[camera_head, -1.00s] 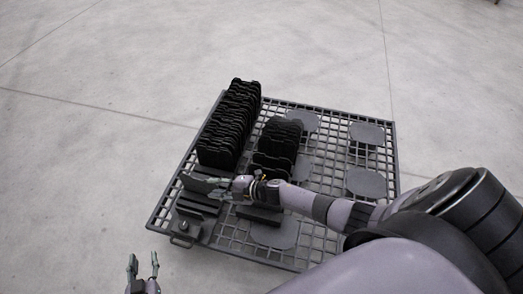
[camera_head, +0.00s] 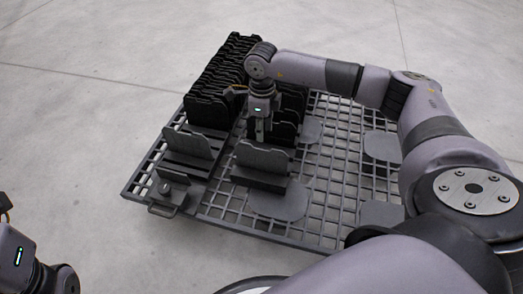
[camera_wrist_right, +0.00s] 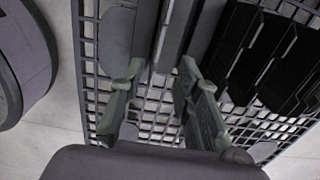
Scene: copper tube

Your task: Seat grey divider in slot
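One grey divider (camera_head: 188,144) stands upright in the left dark holder block (camera_head: 180,163) near the rack's front left. A second grey divider (camera_head: 262,158) stands upright at the right holder block (camera_head: 259,179); I cannot tell how deep it sits. My right gripper (camera_head: 260,135) points down just behind this second divider. The right wrist view shows its two fingers (camera_wrist_right: 157,85) apart with rack grid between them. Grey plate edges (camera_wrist_right: 166,35) show beyond the fingertips. Only part of my left arm shows at the lower left; its fingers are cut off.
A row of black dividers (camera_head: 212,85) fills the rack's left rear; a shorter row (camera_head: 287,125) stands behind my right gripper, partly hidden. The grid rack (camera_head: 315,205) carries flat grey pads (camera_head: 382,146) on its right. A latch (camera_head: 170,188) is at the front left corner.

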